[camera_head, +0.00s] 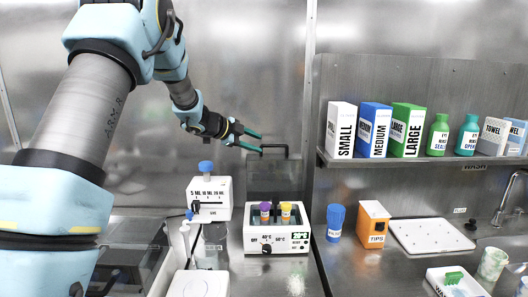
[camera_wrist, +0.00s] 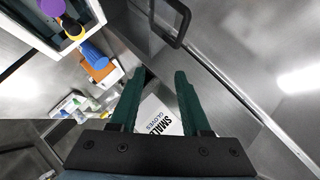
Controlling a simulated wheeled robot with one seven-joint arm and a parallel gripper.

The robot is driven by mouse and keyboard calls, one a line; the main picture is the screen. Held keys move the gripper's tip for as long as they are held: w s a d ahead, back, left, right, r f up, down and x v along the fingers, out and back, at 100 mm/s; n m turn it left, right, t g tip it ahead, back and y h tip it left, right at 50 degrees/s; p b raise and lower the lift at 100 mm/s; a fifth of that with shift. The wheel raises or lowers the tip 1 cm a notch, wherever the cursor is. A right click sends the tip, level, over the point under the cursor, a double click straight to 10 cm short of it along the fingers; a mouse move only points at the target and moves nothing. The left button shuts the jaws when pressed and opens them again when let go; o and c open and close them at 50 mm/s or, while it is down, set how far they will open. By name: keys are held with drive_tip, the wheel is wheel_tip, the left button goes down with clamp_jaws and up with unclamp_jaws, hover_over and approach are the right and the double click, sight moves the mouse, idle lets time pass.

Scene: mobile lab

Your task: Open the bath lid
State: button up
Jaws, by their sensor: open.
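The bath (camera_head: 262,236) is a white box with temperature marks and a lit green display. Its lid (camera_head: 274,178) stands upright at the back, a grey panel with a black handle (camera_head: 273,147) along its top. Orange- and purple-capped tubes show in the open top. My gripper (camera_head: 258,142) is beside the handle in the head view, its green fingers spread. In the wrist view the fingers (camera_wrist: 157,82) are apart with nothing between them, and the handle (camera_wrist: 178,38) is beyond the tips, apart from them. The bath (camera_wrist: 80,40) shows at upper left there.
A white device with a blue knob (camera_head: 210,196) stands left of the bath. A blue cup (camera_head: 335,220) and an orange tips box (camera_head: 374,222) stand to its right. A shelf (camera_head: 420,160) holds glove boxes and bottles. A white tray (camera_head: 430,236) lies near the sink.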

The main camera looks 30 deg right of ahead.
drive_tip(key=shift+s+a+r, duration=0.15)
drive_tip(key=shift+a+r, duration=0.1)
drive_tip(key=shift+a, duration=0.2)
drive_tip(key=shift+c, duration=0.2)
